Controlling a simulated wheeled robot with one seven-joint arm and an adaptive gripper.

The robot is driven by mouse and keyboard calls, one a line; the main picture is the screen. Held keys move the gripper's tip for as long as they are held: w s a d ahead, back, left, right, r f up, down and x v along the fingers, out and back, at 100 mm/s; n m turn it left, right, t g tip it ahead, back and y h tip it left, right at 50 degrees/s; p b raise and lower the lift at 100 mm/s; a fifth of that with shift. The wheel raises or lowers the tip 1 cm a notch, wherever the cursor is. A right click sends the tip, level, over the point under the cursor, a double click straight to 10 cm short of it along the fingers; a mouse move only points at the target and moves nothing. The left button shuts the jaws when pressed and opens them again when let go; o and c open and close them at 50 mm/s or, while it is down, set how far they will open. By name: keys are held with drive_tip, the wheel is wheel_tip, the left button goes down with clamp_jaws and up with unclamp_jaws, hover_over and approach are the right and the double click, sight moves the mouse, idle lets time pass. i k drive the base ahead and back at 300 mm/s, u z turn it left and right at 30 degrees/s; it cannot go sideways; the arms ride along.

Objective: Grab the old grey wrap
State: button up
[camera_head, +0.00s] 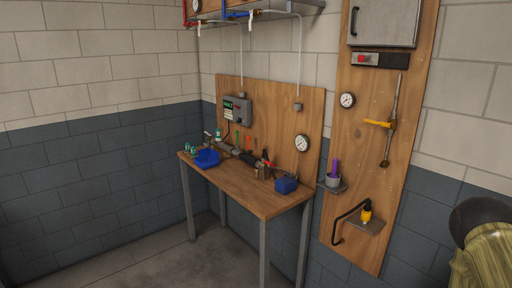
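A long pipe-like assembly (235,152) lies along the back of the wooden workbench (255,196). Part of it is a dark grey sleeve-like section (248,158), which may be the old grey wrap. It is too small here to tell for sure, and the part to its left is a lighter grey. My gripper is not in view, and nothing is seen touching the pipe.
A blue tray (207,158), a dark container with tools (264,171) and a blue box (286,185) stand on the bench. Small bottles (190,150) are at its left end. A wooden wall panel (365,150) holds a purple-topped item, a yellow item and a gauge. The bench's front is clear.

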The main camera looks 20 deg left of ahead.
sight(236, 151)
drive_tip(key=u, duration=0.5)
drive_tip(key=i, duration=1.3)
drive_tip(key=u, duration=0.7)
